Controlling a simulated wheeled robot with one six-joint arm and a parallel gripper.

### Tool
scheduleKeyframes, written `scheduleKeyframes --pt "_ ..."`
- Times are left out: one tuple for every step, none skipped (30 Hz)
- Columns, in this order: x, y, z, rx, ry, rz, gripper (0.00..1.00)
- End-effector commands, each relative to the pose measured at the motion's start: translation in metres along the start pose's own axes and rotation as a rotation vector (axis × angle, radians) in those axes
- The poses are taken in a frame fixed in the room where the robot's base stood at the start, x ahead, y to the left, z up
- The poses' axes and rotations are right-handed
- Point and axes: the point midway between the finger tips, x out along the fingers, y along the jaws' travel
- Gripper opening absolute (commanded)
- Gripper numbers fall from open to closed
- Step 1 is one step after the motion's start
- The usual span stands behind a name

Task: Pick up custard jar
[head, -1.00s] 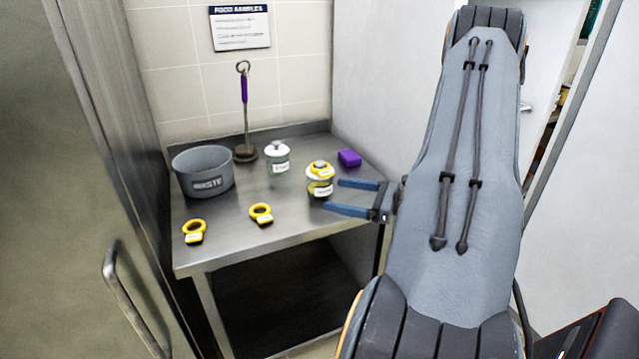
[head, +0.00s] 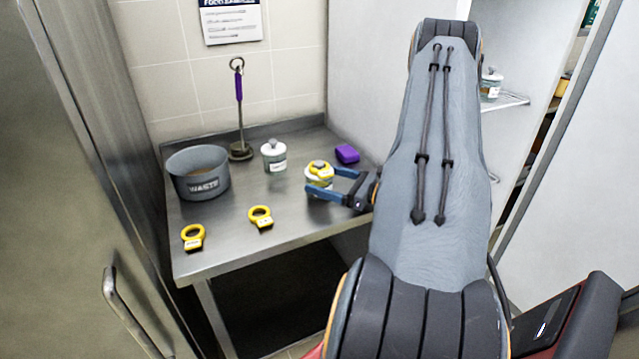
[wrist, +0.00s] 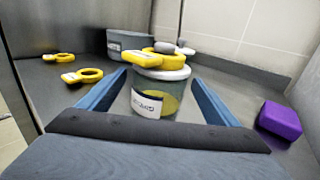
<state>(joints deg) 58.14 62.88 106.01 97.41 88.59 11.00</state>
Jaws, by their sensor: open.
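The custard jar (head: 318,182) stands upright at the right side of the steel table. It is clear with yellow contents, a white lid and a yellow ring tag (head: 320,169) resting on top. In the wrist view the jar (wrist: 160,99) stands between the two blue fingers, its label partly readable. My gripper (head: 322,184) is open, reaching in from the right, with one finger on each side of the jar. I cannot tell whether either finger touches it. The jar's base is hidden in the wrist view by my gripper's palm.
A second white-lidded jar (head: 274,156) stands behind to the left. A grey waste tub (head: 198,174), a purple-handled tool (head: 240,110), two yellow ring tags (head: 193,237) (head: 260,217) and a purple block (head: 347,154) share the table (head: 230,255). The table's front middle is clear.

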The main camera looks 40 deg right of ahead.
Motion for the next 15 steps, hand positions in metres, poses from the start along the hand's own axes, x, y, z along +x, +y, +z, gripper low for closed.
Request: scheduleKeyframes --pt "0.007 0.001 0.002 0.001 0.0 0.002 0.84" --pt "0.011 0.001 0.002 0.001 0.001 0.003 0.84" --pt "0.016 0.001 0.002 0.0 0.001 0.003 0.84" --pt "0.018 0.001 0.001 0.0 0.001 0.003 0.84" --pt "0.02 0.001 0.001 0.0 0.001 0.002 0.84" --pt "0.022 0.001 0.001 0.0 0.001 0.002 0.84" --pt "0.023 0.001 0.0 0.0 0.001 0.002 0.84" --pt "0.024 0.001 0.0 0.0 0.001 0.002 0.84" --pt "0.024 0.001 0.0 0.0 0.001 0.002 0.84" --pt "0.024 0.001 0.0 0.0 0.001 0.003 0.84" --pt "0.024 0.001 -0.001 0.0 0.001 0.003 0.84" --pt "0.024 0.001 -0.001 0.0 0.001 0.003 0.84" --pt "0.024 0.001 -0.001 0.0 0.001 0.003 0.84" --pt "0.024 0.001 -0.001 0.0 0.001 0.003 0.81" --pt "0.024 0.001 0.0 0.0 0.001 0.003 0.74"
